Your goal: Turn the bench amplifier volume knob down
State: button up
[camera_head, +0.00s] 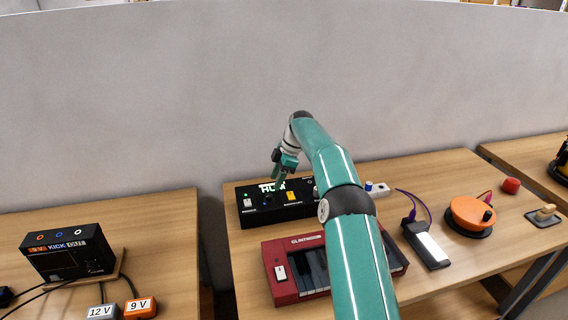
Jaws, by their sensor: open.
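A black box with a lit display (248,215), which looks like the bench amplifier, stands at the back left of the middle bench. Its front carries a white switch (248,203), a small dark round part (268,199) that may be the volume knob, and a yellow part (291,196). My gripper (279,178) is above the box and in front of its display, pointing down. It is open and empty. I cannot tell whether its tips touch the box. My arm hides the box's right part.
A red keyboard (283,293) lies in front of the box, partly behind my arm. To the right are a black device with a white panel (432,247), an orange round device (466,214) and a red knob (511,185). A grey wall (120,100) rises behind.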

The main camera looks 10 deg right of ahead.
jog(key=v, duration=0.7)
jog(key=shift+d, duration=0.1)
jog(key=s+a+r+m+t+h, duration=0.1)
jog(key=s+a+r+m, duration=0.15)
jog(key=r, duration=0.35)
jog(key=s+a+r+m+h, duration=0.1)
jog(key=s+a+r, duration=0.25)
jog(key=r, duration=0.25)
jog(key=s+a+r+m+t+h, duration=0.15)
jog(key=s+r+m, duration=0.45)
jog(key=s, duration=0.7)
jog(key=s+f+m+t, duration=0.1)
jog(key=s+f+m, duration=0.3)
jog(key=s, duration=1)
jog(key=s+d+f+m+t, duration=0.1)
jog(key=s+f+m, duration=0.3)
jog(key=s, duration=1.1)
notch_tip(320, 180, down, 2)
jog(key=shift+d+f+t+h, duration=0.25)
jog(key=shift+d+t+h, duration=0.1)
jog(key=shift+t+h, duration=0.1)
